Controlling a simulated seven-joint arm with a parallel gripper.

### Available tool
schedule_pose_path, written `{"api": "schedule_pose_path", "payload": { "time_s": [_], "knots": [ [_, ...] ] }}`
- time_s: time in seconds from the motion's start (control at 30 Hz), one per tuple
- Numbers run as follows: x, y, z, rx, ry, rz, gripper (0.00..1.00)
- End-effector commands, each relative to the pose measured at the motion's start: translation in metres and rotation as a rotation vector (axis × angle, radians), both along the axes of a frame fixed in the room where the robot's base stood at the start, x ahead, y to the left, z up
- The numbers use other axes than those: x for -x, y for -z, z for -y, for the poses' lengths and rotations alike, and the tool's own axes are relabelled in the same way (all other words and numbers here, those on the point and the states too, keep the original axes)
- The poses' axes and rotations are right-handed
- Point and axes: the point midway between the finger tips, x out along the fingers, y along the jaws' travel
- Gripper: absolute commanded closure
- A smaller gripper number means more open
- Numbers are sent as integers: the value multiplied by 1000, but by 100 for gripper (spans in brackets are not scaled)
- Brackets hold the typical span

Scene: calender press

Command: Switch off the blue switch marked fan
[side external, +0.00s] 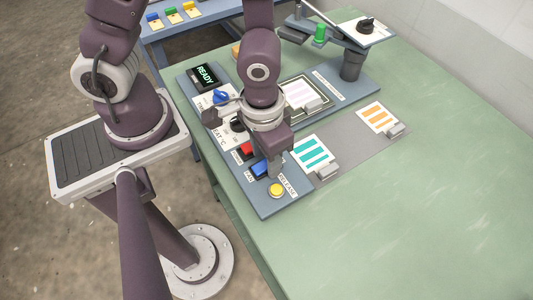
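The blue switch (260,168) sits on the blue-grey control panel, with a FAN label (249,176) beside it. My gripper (275,172) points down right beside the switch, at its right side in the picture. I cannot tell whether it touches the switch. Its fingers overlap in this view, so their opening does not show. The gripper hides part of the panel behind it. The switch's on or off position is too small to read.
A red switch (246,149) and a yellow RELEASE button (276,190) flank the blue switch closely. A black dial (237,124), a blue knob (220,97) and a READY display (205,75) stand farther back. The green table (430,200) is clear at the right.

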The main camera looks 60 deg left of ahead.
Motion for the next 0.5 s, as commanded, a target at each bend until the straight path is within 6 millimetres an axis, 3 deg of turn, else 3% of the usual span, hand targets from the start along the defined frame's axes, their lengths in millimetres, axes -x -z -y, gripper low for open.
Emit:
{"api": "schedule_pose_path", "payload": {
  "time_s": [0.3, 0.5],
  "knots": [
    [-1, -2, 1, 2, 0, 2, 55],
    [-1, -39, 1, 5, -1, 9, 55]
  ]
}}
